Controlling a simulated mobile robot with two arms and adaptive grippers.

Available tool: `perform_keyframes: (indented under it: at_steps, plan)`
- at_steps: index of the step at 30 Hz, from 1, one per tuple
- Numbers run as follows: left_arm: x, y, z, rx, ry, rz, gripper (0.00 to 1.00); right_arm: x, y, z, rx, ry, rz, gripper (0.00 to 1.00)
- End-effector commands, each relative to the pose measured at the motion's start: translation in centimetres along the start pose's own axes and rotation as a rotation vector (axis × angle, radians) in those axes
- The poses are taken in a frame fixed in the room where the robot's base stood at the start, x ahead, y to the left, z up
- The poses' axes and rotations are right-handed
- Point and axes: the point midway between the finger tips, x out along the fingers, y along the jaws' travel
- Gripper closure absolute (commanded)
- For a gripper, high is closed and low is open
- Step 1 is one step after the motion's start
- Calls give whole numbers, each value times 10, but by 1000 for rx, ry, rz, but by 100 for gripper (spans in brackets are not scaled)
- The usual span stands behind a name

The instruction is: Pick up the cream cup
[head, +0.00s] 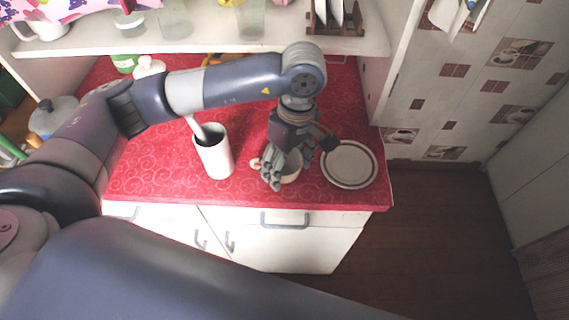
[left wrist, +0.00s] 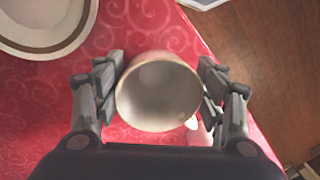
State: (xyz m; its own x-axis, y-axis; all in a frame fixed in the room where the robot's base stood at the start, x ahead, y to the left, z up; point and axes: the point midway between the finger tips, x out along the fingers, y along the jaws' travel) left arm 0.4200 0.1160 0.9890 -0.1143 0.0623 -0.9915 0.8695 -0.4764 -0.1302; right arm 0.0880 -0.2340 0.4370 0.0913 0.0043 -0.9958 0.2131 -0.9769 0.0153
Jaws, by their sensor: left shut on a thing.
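The cream cup (head: 291,166) is on the red counter near its front edge, partly hidden by my left gripper in the head view. My left gripper (head: 283,172) reaches down over it from above. In the left wrist view the cream cup (left wrist: 158,92) is between the two fingers of my left gripper (left wrist: 160,88), with a finger against each side of it. Its open mouth faces the camera and looks empty. I cannot tell whether its base touches the counter. My right gripper is not in view.
A plate with a dark ring (head: 348,164) lies right of the cup and also shows in the left wrist view (left wrist: 38,48). A tall white container (head: 213,153) stands to the left. The red counter (head: 160,180) ends just in front of the cup. A shelf (head: 200,46) runs behind.

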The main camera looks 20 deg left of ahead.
Motion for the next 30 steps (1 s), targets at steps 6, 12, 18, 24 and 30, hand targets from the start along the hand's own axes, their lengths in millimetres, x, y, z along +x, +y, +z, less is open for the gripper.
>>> perform_keyframes:
  at_steps: [6,12,18,24,30]
  plan:
    - [-11,0,0,1,1,5,63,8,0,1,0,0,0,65]
    - [-32,-13,1,3,1,2,63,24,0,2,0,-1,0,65]
    - [-28,-59,6,4,3,4,63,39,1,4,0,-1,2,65]
    - [-27,-107,13,3,2,4,63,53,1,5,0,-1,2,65]
    - [-28,-143,18,1,2,4,64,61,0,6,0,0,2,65]
